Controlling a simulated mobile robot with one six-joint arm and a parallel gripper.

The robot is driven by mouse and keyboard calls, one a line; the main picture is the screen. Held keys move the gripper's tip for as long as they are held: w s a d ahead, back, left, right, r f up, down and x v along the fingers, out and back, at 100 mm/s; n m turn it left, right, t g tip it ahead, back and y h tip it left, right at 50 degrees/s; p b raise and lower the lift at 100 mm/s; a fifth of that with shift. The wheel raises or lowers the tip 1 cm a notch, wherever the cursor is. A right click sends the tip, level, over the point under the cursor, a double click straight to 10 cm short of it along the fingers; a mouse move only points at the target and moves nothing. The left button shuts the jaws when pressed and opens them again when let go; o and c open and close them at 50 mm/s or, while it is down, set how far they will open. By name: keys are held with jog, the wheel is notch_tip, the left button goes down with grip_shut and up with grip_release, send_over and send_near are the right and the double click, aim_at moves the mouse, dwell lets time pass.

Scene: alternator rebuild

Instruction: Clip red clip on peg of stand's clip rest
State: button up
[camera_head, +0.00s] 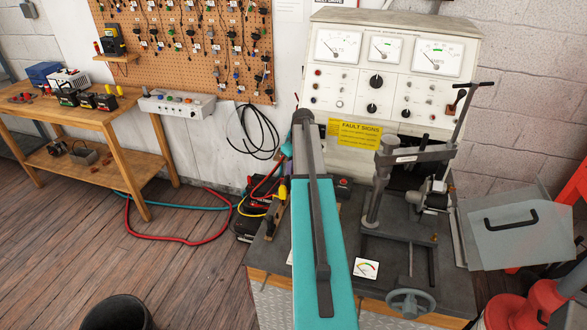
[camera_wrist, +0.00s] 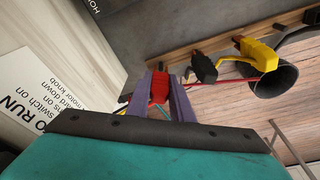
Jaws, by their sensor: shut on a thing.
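In the wrist view my gripper (camera_wrist: 160,92) is shut on the red clip (camera_wrist: 160,87), which sits between its two grey-purple fingers. A black clip-like piece (camera_wrist: 204,68) and a yellow clip (camera_wrist: 258,54) are at this rail, right of my gripper. I cannot make out a bare peg clearly. The held clip appears apart from the rail. In the head view my arm hides the gripper and the clip.
The test bench (camera_head: 390,75) with gauges stands behind my arm, with a vise-like fixture (camera_head: 405,190) to its right. Red and yellow cables and a black battery (camera_head: 262,212) are left of my arm. A dark bucket (camera_head: 117,313) stands on the wooden floor.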

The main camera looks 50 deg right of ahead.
jog(key=shift+f, duration=0.3)
jog(key=o, duration=0.8)
jog(key=shift+o, duration=0.2)
jog(key=shift+r, duration=0.15)
jog(key=shift+r+p, duration=1.75)
jog(key=shift+r, duration=2.4)
